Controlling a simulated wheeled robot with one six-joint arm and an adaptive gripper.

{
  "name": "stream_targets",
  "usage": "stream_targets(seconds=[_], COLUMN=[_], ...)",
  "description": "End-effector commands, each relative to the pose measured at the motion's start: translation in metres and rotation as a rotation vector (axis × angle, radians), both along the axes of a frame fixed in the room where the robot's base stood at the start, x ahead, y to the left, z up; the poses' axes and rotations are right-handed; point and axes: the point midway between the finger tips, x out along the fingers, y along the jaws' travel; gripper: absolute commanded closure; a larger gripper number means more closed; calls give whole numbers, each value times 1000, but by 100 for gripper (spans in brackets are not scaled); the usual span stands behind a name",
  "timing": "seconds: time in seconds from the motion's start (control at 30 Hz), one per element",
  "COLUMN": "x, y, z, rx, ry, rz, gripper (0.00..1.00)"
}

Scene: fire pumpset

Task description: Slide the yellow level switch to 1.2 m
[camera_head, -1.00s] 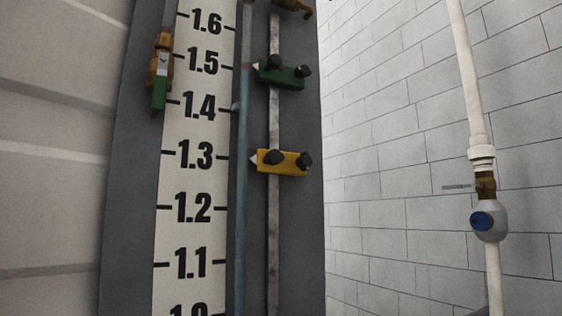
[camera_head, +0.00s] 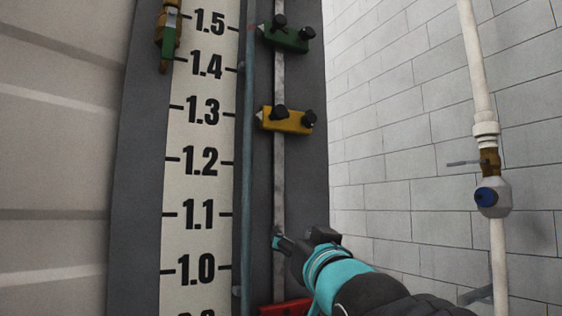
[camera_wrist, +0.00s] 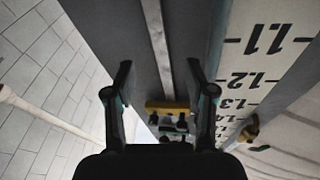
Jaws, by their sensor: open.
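The yellow level switch (camera_head: 287,120) sits on the vertical metal rail (camera_head: 280,185), with its pale pointer at about the 1.3 mark of the scale (camera_head: 199,135). Two black knobs are on its front. My gripper (camera_head: 277,243) is open and empty, below the yellow switch in the head view, at a height between 1.0 and 1.1 in the picture. In the wrist view the open fingers (camera_wrist: 158,72) stand on either side of the rail in the picture. The yellow switch (camera_wrist: 167,105) shows between them, farther off and apart from them.
A green switch (camera_head: 284,38) is above the yellow one on the same rail. A red switch (camera_head: 286,307) is below, partly hidden by my gripper. A blue-grey tube (camera_head: 248,170) runs left of the rail. A white pipe with a valve (camera_head: 492,195) stands at right.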

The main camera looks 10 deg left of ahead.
Motion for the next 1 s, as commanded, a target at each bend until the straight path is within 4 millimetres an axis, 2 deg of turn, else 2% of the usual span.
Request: stream_targets(seconds=[0.03, 0.1, 0.2, 0.23, 0.4, 0.53, 0.67, 1.0], x=[-5, -18, -39, -44, -59, -56, -45, -5], y=[0, -4, -10, -11, -15, -14, -8, 14], z=[32, 74, 115, 123, 141, 147, 159, 203], rx=[55, 130, 215, 236, 302, 316, 315, 314], ry=[-89, -213, -348, -377, -459, -464, -461, -460], rz=[13, 31, 60, 68, 100, 108, 107, 107], gripper=[45, 45, 45, 45, 45, 45, 45, 45])
